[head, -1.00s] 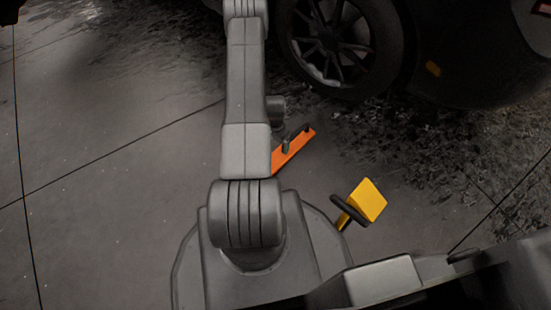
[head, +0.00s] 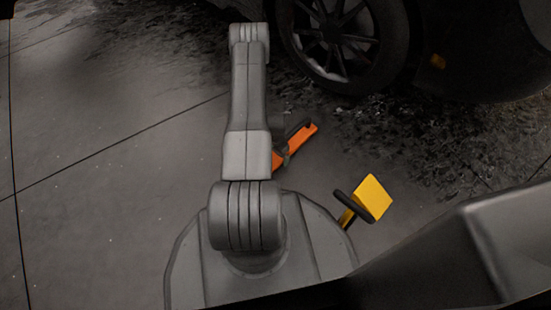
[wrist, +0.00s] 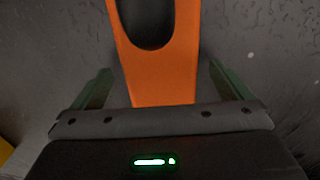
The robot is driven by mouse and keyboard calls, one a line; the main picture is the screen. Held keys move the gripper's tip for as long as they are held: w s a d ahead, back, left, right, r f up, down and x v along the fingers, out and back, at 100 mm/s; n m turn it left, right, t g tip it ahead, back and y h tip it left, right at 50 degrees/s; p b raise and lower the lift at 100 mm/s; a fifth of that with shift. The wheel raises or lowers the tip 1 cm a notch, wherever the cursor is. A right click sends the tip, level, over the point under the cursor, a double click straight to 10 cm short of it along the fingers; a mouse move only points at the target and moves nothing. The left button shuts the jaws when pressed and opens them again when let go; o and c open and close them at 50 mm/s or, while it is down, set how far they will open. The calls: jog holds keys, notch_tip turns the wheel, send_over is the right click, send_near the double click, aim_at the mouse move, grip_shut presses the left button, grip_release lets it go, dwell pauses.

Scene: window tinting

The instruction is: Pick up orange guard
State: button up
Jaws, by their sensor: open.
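The orange guard (head: 303,137) lies on the grey ground just right of my arm in the head view, its lower-left end hidden behind the arm. In the wrist view the orange guard (wrist: 163,72) runs up the middle, with a dark oval part at its top. My gripper (wrist: 163,80) is open, with one greenish finger on each side of the guard and gaps between them and its edges. In the head view my gripper (head: 282,153) is mostly hidden by my arm, with a dark part showing at the guard.
A yellow piece with a dark oval handle (head: 373,198) is on the right, near my base. A car wheel (head: 335,40) and dark car body (head: 470,60) stand at the top right. The paved ground (head: 100,130) to the left is clear.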

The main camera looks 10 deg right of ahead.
jog(key=shift+f, duration=0.2)
jog(key=shift+c, duration=0.2)
jog(key=c, duration=1.4)
jog(key=shift+c, duration=0.4)
jog(key=shift+r, duration=0.1)
